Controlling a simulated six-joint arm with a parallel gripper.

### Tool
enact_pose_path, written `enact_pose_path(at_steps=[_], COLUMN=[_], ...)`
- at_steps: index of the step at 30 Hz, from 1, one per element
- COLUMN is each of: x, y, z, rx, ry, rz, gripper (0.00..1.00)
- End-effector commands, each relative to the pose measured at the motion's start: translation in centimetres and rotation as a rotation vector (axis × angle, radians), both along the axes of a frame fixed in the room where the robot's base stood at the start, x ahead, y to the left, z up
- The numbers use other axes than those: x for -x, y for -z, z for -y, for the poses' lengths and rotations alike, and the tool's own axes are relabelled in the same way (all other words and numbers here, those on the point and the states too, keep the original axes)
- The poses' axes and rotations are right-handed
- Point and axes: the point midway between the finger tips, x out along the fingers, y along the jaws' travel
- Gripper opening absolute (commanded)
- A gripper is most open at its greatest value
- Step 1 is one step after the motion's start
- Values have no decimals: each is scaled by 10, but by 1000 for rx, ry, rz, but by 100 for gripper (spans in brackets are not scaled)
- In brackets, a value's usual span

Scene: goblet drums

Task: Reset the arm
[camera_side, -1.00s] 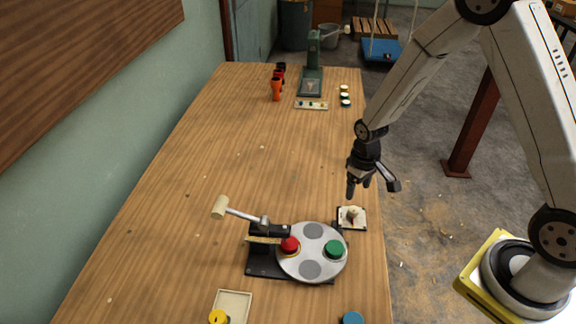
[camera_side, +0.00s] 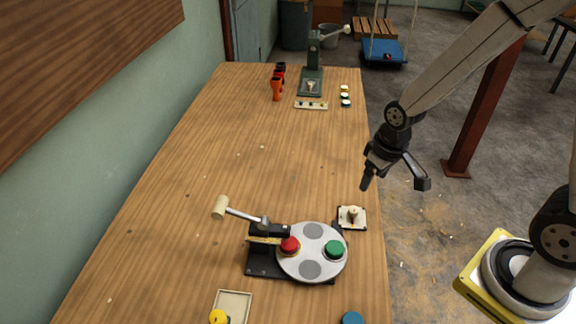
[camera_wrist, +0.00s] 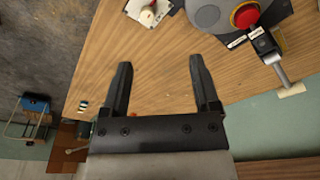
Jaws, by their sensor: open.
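My gripper (camera_side: 390,177) is open and empty in the side view. It hangs tilted above the table's right edge, beyond and to the right of the small white plate with a cream knob (camera_side: 351,217). In the wrist view its two dark fingers (camera_wrist: 157,82) stand apart with only bare table between them.
The wooden table (camera_side: 200,190) is mostly clear in the middle. A green press (camera_side: 311,78), orange and dark red goblet shapes (camera_side: 277,90) and small stacked discs (camera_side: 345,97) stand at the far end. A beige tray (camera_side: 236,301) and blue disc (camera_side: 352,318) lie near the front.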

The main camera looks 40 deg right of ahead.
Motion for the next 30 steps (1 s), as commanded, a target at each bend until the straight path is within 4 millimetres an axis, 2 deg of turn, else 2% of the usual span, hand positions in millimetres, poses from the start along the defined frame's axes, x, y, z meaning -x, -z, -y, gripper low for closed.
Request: enact_pose_path(at_steps=[4,10,30], x=[19,36,41], y=[-17,-28,-30], z=[-7,-11,-12], rx=[-2,-6,-7], ry=[1,4,5], rz=[41,71,79], gripper=[79,79,79])
